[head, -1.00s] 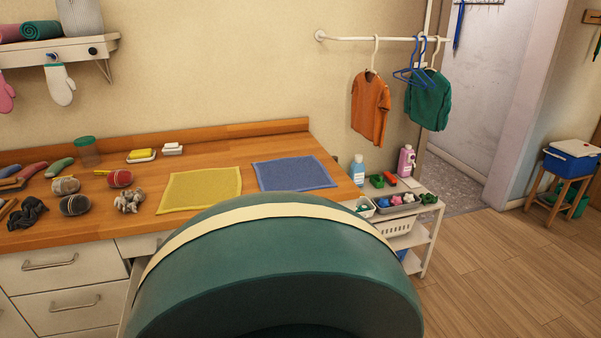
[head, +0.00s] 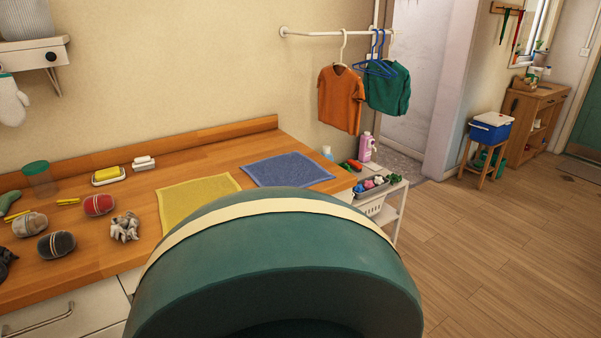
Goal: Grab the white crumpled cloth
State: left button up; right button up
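The white crumpled cloth (head: 125,227) lies in a small greyish-white heap on the wooden counter (head: 95,247), left of the yellow cloth. Nothing touches it. Neither of my grippers shows in the head view.
A yellow cloth (head: 192,196) and a blue cloth (head: 288,171) lie flat on the counter. Rolled bundles in red (head: 99,204), dark grey (head: 57,244) and light grey (head: 30,224) sit left of the crumpled cloth. A white shelf cart (head: 396,205) stands at right. Wooden floor (head: 500,240) is open beyond.

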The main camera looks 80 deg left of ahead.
aim_at(126, 227)
jog(key=k+j+u, duration=0.15)
jog(key=k+u, duration=0.3)
jog(key=k+j+u, duration=0.25)
jog(key=u, duration=0.2)
jog(key=k+j, duration=0.05)
jog(key=k, duration=0.05)
